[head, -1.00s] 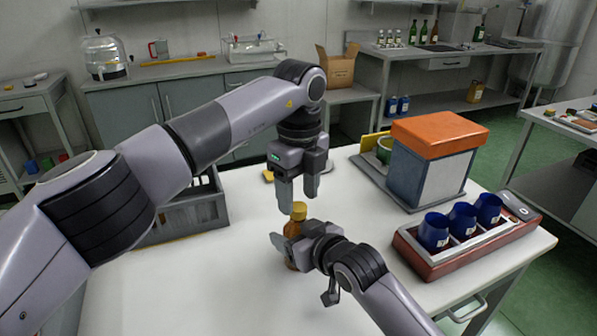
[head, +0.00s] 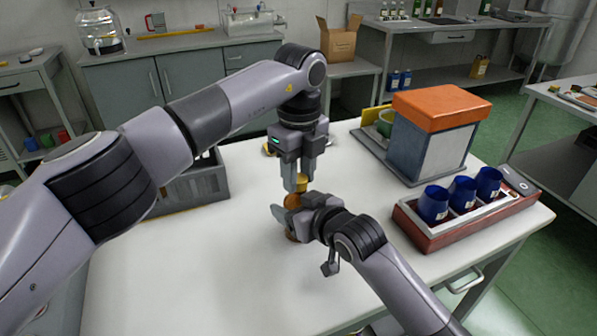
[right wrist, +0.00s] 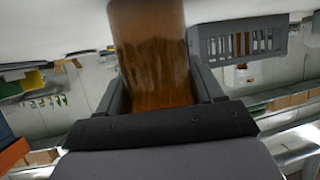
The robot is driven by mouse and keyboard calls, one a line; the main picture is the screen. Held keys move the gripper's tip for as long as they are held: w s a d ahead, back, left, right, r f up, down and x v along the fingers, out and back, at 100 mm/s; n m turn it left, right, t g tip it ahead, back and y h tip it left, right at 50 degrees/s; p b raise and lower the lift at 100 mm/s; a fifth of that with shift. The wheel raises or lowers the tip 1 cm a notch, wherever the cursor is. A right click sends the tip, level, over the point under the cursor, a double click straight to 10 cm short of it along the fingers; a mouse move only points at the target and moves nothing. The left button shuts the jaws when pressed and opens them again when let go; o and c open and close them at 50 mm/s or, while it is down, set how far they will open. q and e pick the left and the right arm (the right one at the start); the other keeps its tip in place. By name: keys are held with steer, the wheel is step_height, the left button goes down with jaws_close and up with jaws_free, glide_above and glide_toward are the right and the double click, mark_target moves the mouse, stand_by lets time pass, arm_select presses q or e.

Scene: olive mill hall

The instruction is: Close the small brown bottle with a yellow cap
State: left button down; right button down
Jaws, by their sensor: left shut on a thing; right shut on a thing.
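The small brown bottle (head: 293,201) stands upright on the white table, largely hidden by my right gripper (head: 289,216), which is shut around its body. In the right wrist view the amber bottle (right wrist: 152,55) fills the space between the two fingers. The yellow cap (head: 302,184) sits at the top of the bottle. My left gripper (head: 299,183) points straight down from above and is shut on the cap. Whether the cap is threaded tight cannot be told.
A grey crate (head: 192,189) stands to the left, behind my left arm. A box with an orange lid (head: 441,107) stands at the back right. A red tray (head: 425,240) with blue cups (head: 434,204) lies at the right edge. The table's front left is clear.

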arm_select(q)
steer(key=m, duration=0.6)
steer(key=c, duration=0.8)
jaws_free()
steer(key=shift+r, duration=2.3)
